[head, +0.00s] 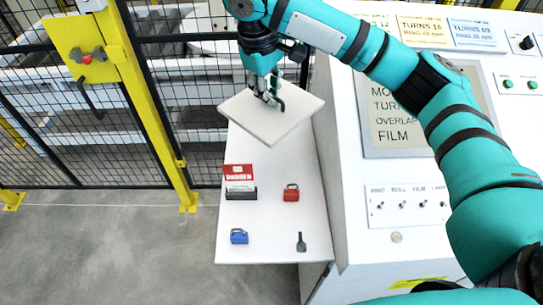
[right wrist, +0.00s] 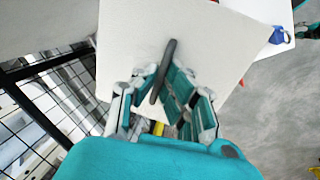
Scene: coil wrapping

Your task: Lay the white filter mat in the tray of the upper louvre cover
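The white filter mat (head: 290,120) is a flat square pad with a dark handle on its face. It is at the far end of the white side shelf, turned at an angle, with its left corner past the shelf edge. My right gripper (head: 266,92) is over the mat, with its fingers closed around the handle. In the right wrist view the mat (right wrist: 205,50) fills the upper middle, and the dark handle (right wrist: 163,70) lies between the fingers. My left gripper is not in view. I see no louvre cover or tray.
The white shelf (head: 262,218) bears a red and black sign holder (head: 240,184), a red padlock (head: 291,193), a blue padlock (head: 239,236) and a small dark tool (head: 301,242). A control cabinet (head: 345,165) stands right of it. A black mesh fence with a yellow post (head: 150,105) stands behind.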

